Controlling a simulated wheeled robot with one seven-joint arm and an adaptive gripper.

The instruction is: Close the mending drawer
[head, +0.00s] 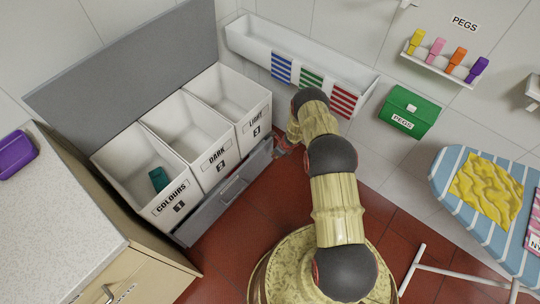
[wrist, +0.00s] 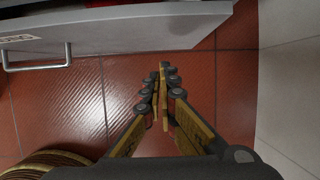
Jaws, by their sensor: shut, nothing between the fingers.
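A grey drawer front with a bar handle (head: 233,189) stands low beneath the laundry bins, standing out from the unit. In the wrist view, a pale drawer front (wrist: 130,30) with a metal bar handle and a partly cut-off label crosses the top left. Its lettering is not clear enough to read as mending. Dark and red contents show behind its top edge. My gripper (wrist: 163,75) is shut and empty, over the red floor just below the drawer front's right part in the picture. In the head view my arm largely hides the gripper, near the drawer's right end.
Three white bins stand above the drawer, with a teal item in the colours bin (head: 130,170). A beige cabinet (head: 130,275) is at lower left. A white wall trough (head: 255,45) hangs behind; an ironing board (head: 440,170) stands right.

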